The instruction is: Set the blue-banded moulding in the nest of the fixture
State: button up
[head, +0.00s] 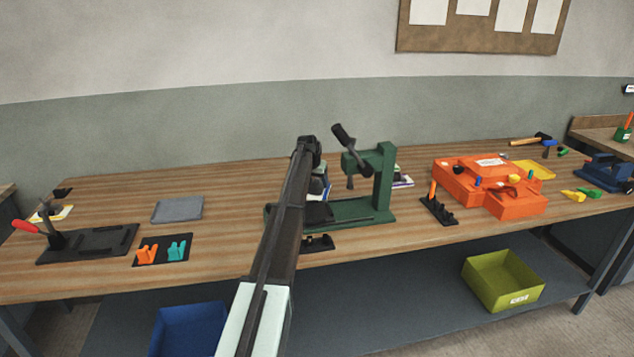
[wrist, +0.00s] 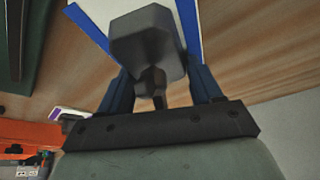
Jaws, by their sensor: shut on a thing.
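A black fixture (head: 90,243) with raised edges and a red-handled clamp (head: 27,227) lies at the left of the bench. Its middle looks empty.
A green press (head: 384,185) with a dark lever stands just right of my arm. An orange mould (head: 490,190) sits farther right. A grey pad (head: 178,209) and a black mat (head: 162,250) with orange and teal pieces lie near the fixture. Bare wood lies between.

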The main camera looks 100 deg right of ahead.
aim_at(312, 188)
jog(key=o, duration=1.6)
jog(key=shift+f, duration=0.1)
jog(key=v, duration=1.1)
jog(key=shift+r, duration=0.25)
jog(key=shift+w+a+r, duration=0.1)
jog(key=shift+a+r, duration=0.05)
jog(key=shift+r, duration=0.2)
jog(key=shift+c, duration=0.9)
